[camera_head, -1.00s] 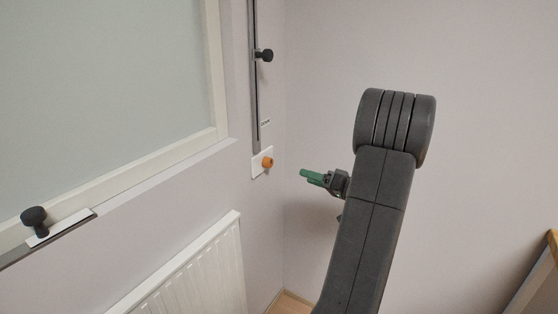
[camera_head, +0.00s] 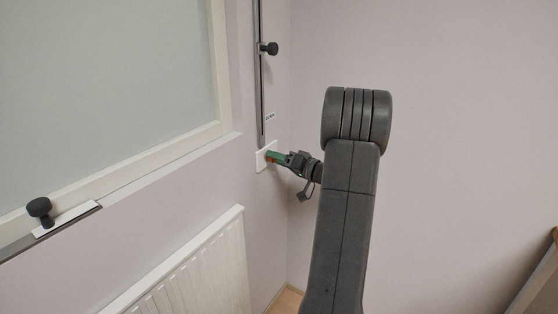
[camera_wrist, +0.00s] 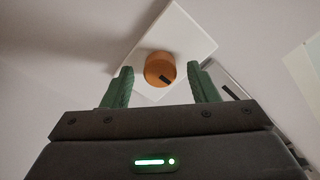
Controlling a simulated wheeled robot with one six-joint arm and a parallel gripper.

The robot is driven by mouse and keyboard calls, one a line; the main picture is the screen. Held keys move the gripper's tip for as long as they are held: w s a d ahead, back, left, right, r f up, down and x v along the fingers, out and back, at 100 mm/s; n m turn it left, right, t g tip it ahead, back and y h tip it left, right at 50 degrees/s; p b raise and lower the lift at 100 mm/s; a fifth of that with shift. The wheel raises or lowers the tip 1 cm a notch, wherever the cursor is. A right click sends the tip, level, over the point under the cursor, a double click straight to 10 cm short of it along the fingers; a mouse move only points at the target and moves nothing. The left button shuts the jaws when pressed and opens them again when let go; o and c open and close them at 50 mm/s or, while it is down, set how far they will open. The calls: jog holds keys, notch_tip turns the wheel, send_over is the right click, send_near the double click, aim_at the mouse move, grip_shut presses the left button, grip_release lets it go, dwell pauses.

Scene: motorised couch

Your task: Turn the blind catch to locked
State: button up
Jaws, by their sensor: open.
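The blind catch is an orange round knob (camera_wrist: 160,69) with a dark mark on its face, on a white wall plate (camera_wrist: 183,32). In the wrist view the knob lies between the two green fingertips, with a gap on each side. My gripper (camera_wrist: 162,84) is open. I cannot tell from the mark whether the catch is locked.
A dark vertical rail (camera_head: 261,90) with a black knob (camera_head: 270,48) runs above the plate. A white radiator (camera_head: 190,265) is below the window, at lower left. Another black knob (camera_head: 40,207) sits on the sill. The wall at right is clear.

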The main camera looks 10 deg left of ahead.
jog(key=shift+c, duration=0.4)
jog(key=c, duration=0.9)
jog(key=shift+m, duration=0.3)
jog(key=shift+m+g+p, duration=0.4)
jog(key=shift+m+p, duration=2.5)
jog(key=shift+m, duration=5.5)
